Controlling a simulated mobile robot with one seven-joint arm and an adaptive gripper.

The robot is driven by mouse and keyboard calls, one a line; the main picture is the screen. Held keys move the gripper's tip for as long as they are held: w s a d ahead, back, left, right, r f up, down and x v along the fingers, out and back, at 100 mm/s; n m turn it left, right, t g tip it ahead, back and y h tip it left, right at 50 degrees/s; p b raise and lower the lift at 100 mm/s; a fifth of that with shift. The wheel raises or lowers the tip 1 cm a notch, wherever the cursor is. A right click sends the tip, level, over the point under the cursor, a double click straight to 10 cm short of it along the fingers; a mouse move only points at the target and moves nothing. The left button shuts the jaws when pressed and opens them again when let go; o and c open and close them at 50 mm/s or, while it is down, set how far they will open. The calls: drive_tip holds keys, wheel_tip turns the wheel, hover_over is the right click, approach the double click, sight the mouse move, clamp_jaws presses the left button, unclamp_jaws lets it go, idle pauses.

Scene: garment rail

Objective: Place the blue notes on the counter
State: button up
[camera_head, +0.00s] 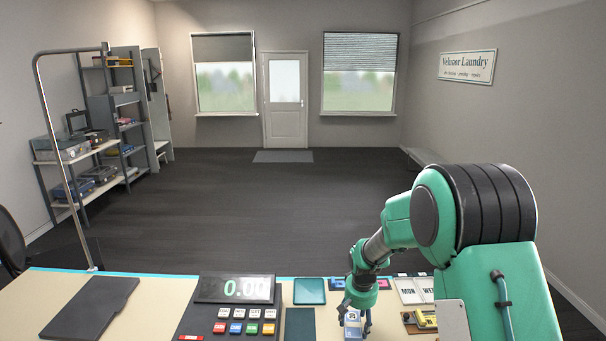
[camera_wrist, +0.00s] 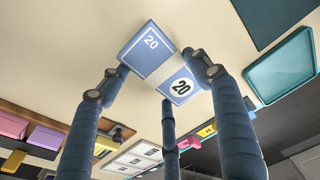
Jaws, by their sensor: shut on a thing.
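The blue notes (camera_head: 352,330), a small blue bundle with a white band marked 20, are between the fingers of my gripper (camera_head: 355,322). In the wrist view, the blue notes (camera_wrist: 147,44) fill the space between the dark blue fingers of my gripper (camera_wrist: 152,82), which is shut on them. The cream counter (camera_head: 305,290) lies beneath and around them. I cannot tell whether the bundle touches the counter or is held just above it. The fingers partly hide its edges.
A till (camera_head: 236,290) with coloured keys stands left of my gripper. A teal tray (camera_head: 309,291) and a dark green mat (camera_head: 300,324) lie between. Day cards (camera_head: 412,289) and a yellow device (camera_head: 427,318) are to the right. A dark board (camera_head: 90,308) lies far left, with bare counter beside it.

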drive_tip(key=shift+n, duration=0.5)
drive_tip(key=s+d+f, duration=0.2)
drive_tip(key=s+d, duration=0.1)
drive_tip(key=shift+s+d+f+b, duration=0.1)
drive_tip(key=shift+s+f+b, duration=0.1)
drive_tip(key=shift+b, duration=0.15)
drive_tip(key=shift+d, duration=0.1)
drive_tip(key=d, duration=0.6)
drive_tip(key=shift+d, duration=0.4)
drive_tip(key=shift+w+a, duration=0.1)
